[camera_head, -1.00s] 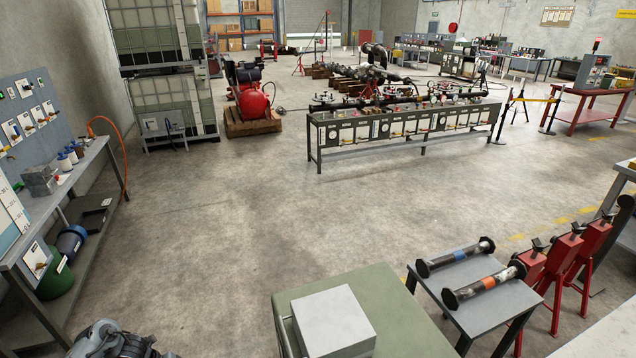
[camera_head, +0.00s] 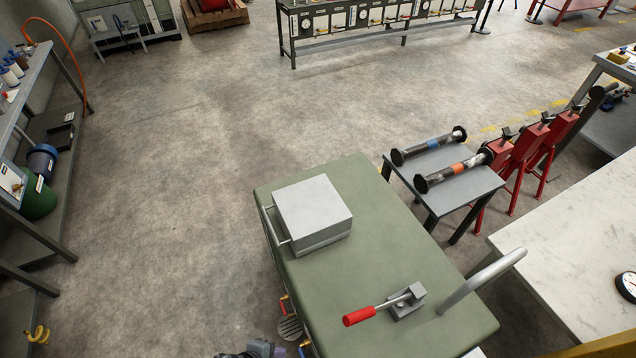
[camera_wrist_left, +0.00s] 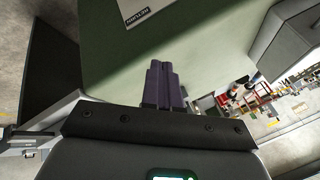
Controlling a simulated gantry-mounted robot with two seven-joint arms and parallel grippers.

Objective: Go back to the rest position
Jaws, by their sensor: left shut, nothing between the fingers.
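My left gripper shows in the left wrist view (camera_wrist_left: 163,85), its two dark purple fingers shut together with nothing between them. A green surface lies beyond the fingertips. In the head view only a small dark piece of my left arm shows at the bottom edge; the fingers cannot be made out there. My right gripper is out of both views. Two dark flanged spools, one with a blue band (camera_head: 430,145) and one with an orange band (camera_head: 453,171), lie side by side on a small grey table (camera_head: 470,195), apart from my arm.
A green-topped cart (camera_head: 375,240) carries a grey box (camera_head: 313,211) and a red-handled lever device (camera_head: 385,304). Red stands (camera_head: 520,150) and a pale worktop (camera_head: 575,240) stand to the right. A shelf bench (camera_head: 40,235) is at left. Open floor (camera_head: 190,170) lies between.

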